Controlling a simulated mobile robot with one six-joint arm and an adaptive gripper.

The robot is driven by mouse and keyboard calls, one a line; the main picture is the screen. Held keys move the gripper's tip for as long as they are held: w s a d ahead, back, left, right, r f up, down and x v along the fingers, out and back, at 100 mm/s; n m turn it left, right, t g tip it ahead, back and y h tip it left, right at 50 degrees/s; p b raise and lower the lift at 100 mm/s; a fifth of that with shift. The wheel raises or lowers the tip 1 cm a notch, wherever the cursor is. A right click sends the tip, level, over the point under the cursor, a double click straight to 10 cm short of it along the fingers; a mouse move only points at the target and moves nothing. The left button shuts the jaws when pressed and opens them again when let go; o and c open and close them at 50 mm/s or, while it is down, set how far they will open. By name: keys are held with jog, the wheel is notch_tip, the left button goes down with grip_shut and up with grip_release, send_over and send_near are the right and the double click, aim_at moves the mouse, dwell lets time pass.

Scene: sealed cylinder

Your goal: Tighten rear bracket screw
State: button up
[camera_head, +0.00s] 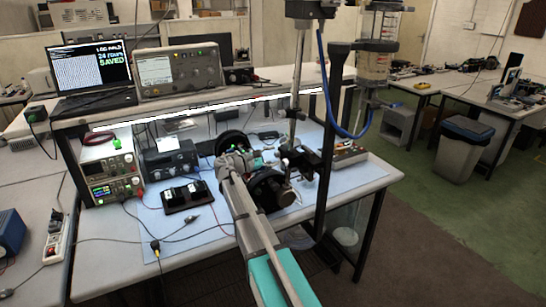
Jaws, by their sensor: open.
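A metal rod (299,98) stands upright over the blue-matted bench, with a dark box-like part (302,9) at its top. A dark clamp-like bracket (312,159) sits low by the rod. A bracket screw is too small to make out. A clear cylinder (376,62) stands behind, to the right, by a black upright post with a blue hose. My arm reaches up from the bottom middle to the bench. My gripper (287,163) is open beside the bracket, at its left; its fingertips are small and partly hidden, and contact cannot be told.
A black multi-part device (186,195) and power supplies (111,170) stand at left, with cables between. A control box with buttons (348,153) lies at right. A shelf above carries a laptop (90,74) and oscilloscope (180,70).

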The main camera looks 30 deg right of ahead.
grip_shut()
dwell(0.3)
jog(key=shift+m, duration=1.6)
grip_release()
